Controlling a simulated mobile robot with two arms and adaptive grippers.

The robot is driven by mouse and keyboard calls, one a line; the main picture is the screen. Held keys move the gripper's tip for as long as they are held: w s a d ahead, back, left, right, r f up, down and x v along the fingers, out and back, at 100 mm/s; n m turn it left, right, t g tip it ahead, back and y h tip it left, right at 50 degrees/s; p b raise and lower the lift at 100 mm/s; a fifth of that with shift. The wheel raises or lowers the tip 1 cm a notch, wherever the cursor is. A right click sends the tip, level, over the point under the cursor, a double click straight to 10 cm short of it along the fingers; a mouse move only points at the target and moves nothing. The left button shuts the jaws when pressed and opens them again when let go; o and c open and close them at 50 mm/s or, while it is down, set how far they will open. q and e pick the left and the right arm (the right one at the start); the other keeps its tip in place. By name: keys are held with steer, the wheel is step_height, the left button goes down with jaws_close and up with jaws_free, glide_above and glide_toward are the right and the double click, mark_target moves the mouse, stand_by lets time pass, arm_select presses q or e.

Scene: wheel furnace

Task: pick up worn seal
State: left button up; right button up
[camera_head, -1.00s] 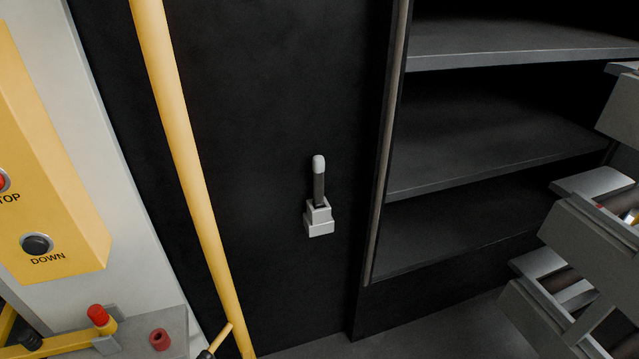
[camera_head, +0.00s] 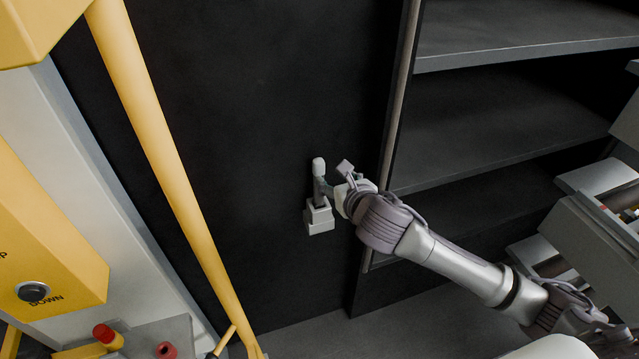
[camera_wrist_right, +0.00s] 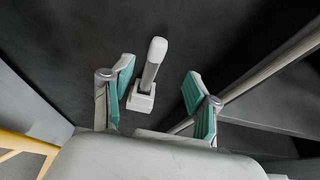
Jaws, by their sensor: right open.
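A small dark red ring (camera_head: 166,350), which may be the worn seal, lies on a grey surface at the bottom left of the head view. My right gripper (camera_head: 333,181) is by the lever (camera_head: 319,182) on the black panel, far from the ring. In the right wrist view my right gripper (camera_wrist_right: 158,78) is open, with its two green-padded fingers spread. The lever (camera_wrist_right: 154,62), with a pale handle and block base, shows between and beyond the fingers. I cannot tell if they touch it. My left gripper is not in view.
A yellow pole (camera_head: 165,170) stands left of the lever. A yellow control box (camera_head: 45,240) is further left. A red knob (camera_head: 105,336) is beside the ring. Open dark shelves (camera_head: 520,120) are at the right, with grey racks (camera_head: 600,210) at the far right.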

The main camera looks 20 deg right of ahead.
mark_target(320, 166)
steer(key=p+x, duration=0.1)
steer(key=x, duration=0.5)
steer(key=shift+w+f, duration=0.15)
steer(key=shift+w, duration=0.05)
steer(key=shift+w+f, duration=0.25)
steer(key=shift+w, duration=0.25)
steer(key=shift+w+a+f+p, duration=0.1)
steer(key=shift+w+f+p, duration=0.05)
steer(key=shift+w+p, duration=0.35)
steer(key=x, duration=0.4)
steer(key=shift+f, duration=0.1)
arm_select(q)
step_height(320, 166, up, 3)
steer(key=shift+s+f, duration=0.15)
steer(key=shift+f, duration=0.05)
arm_select(e)
jaws_close()
